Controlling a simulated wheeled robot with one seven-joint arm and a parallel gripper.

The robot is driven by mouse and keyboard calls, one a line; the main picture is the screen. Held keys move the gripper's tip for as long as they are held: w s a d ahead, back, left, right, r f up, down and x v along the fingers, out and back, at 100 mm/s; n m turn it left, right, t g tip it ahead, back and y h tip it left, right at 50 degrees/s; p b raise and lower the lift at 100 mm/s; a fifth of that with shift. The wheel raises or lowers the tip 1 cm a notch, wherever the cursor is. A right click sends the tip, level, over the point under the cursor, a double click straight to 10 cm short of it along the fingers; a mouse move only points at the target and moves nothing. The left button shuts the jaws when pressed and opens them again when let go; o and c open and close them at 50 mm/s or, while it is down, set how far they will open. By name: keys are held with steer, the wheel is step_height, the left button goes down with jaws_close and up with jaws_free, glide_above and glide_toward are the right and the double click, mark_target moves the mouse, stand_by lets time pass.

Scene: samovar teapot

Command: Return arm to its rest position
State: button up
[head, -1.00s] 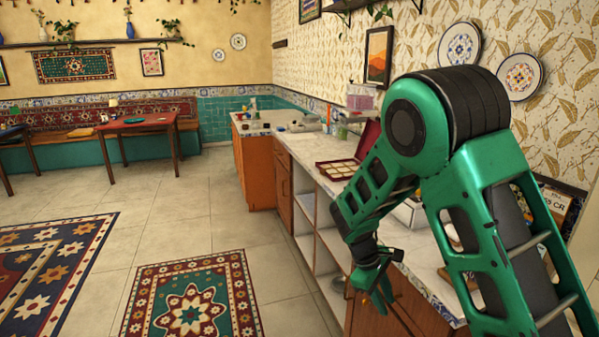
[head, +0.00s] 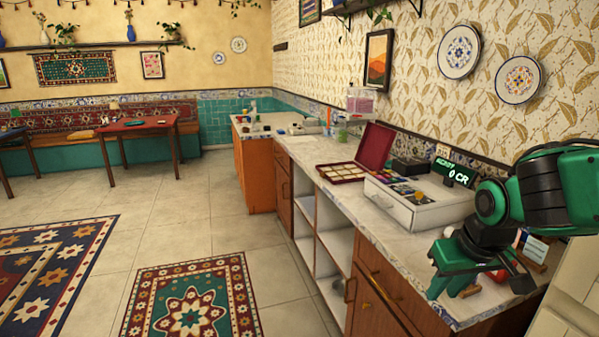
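My green arm is folded low at the right of the head view. Part of the counter's right end is hidden by my arm.
A white cash register (head: 425,214) with a green-lit display (head: 455,172) stands left of my arm. Behind it is an open red box (head: 342,172) with a sectioned tray. The tiled floor (head: 200,225) left of the counter is clear, with patterned rugs (head: 190,305) on it.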

steer(key=s+d+m+g, duration=0.2)
steer(key=s+d, duration=0.3)
steer(key=s, duration=0.4)
steer(key=s+d+m+g, duration=0.2)
steer(key=s+d+m, duration=0.3)
steer(key=s, duration=0.4)
steer(key=shift+s+d+f, duration=0.25)
steer(key=shift+d+f, duration=0.15)
steer(key=shift+d, duration=0.4)
